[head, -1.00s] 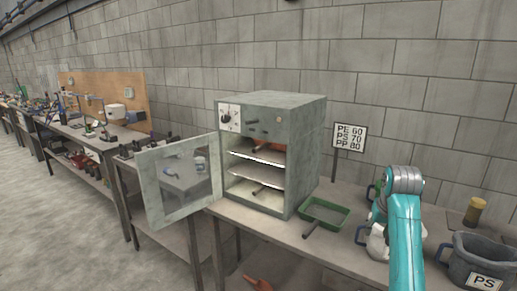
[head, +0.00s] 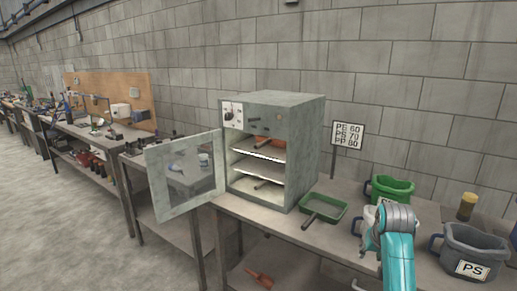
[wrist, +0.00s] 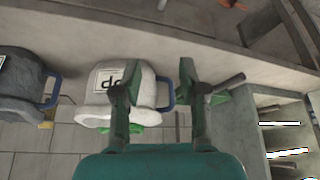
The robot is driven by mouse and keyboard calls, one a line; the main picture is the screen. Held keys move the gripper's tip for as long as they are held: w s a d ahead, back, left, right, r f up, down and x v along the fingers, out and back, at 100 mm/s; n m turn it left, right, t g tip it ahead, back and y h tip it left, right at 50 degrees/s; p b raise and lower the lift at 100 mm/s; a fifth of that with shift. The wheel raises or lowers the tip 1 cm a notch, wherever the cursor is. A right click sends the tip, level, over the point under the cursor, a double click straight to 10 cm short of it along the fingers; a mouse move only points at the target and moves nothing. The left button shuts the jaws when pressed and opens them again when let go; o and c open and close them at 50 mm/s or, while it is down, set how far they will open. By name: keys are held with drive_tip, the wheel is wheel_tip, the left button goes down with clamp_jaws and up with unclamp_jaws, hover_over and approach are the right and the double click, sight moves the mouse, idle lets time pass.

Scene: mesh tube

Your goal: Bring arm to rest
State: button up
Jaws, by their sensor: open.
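My arm (head: 397,250) shows as teal links with a grey joint at the lower right of the head view, over the bench. My gripper (wrist: 157,78) is in the wrist view, with its two dark green fingers apart and nothing between them. The white bin marked PP (wrist: 104,84) appears behind the left finger, upside down in this view. In the head view it is mostly hidden by my arm. The gripper itself cannot be made out in the head view.
The oven (head: 305,140) stands on the bench with its glass door (head: 185,175) swung open to the left. A green tray (head: 325,207) lies beside it. A green bin (head: 390,187), a grey PS bin (head: 475,245) and a yellow-capped jar (head: 467,206) stand at right.

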drive_tip(key=s+a+f+t, duration=0.1)
drive_tip(key=s+a+f, duration=0.2)
drive_tip(key=s+f, duration=0.35)
drive_tip(key=s+a+f+n+t, duration=0.15)
drive_tip(key=s+f, duration=0.25)
drive_tip(key=f, duration=0.5)
drive_tip(key=s+a+f+m+t, duration=0.1)
drive_tip(key=s+a+f, duration=0.2)
drive_tip(key=s+f, duration=0.35)
drive_tip(key=s+a+f+t, duration=0.1)
drive_tip(key=s+a+f, duration=0.25)
drive_tip(key=s, duration=0.55)
drive_tip(key=s+a+r+n+t, duration=0.1)
drive_tip(key=s+a+r, duration=0.1)
drive_tip(key=s, duration=0.7)
drive_tip(key=s+a+r+n+t, duration=0.1)
drive_tip(key=s+r+t, duration=0.1)
drive_tip(key=s, duration=0.8)
drive_tip(key=s+a+r+t+y, duration=0.1)
drive_tip(key=s+a+r+t, duration=0.1)
drive_tip(key=s+r, duration=1.2)
